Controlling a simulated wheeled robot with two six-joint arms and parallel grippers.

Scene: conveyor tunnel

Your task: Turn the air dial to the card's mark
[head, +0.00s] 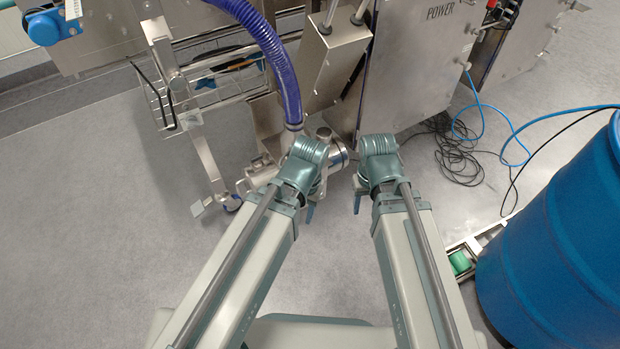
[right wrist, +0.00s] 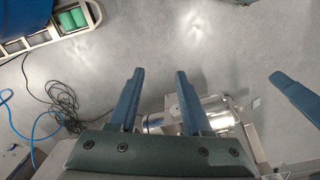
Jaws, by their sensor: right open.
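I cannot make out the air dial or the card with its mark in either view. In the head view my two arms reach forward side by side toward the machine. My right gripper (head: 357,204) points down to the floor, with only a little of its blue fingers showing. In the right wrist view its two fingers (right wrist: 160,75) stand apart with nothing between them. My left gripper (head: 309,212) is close to its left, mostly hidden under its own wrist. One blue finger (right wrist: 297,93) at the right of the right wrist view appears to be its.
A steel cabinet marked POWER (head: 425,60) stands ahead, beside a blue hose (head: 272,45). A metal cylinder (right wrist: 215,112) is near my right fingers. A blue drum (head: 560,235), loose cables (head: 455,150) and a floor tray with green items (right wrist: 72,19) lie right. Floor at left is clear.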

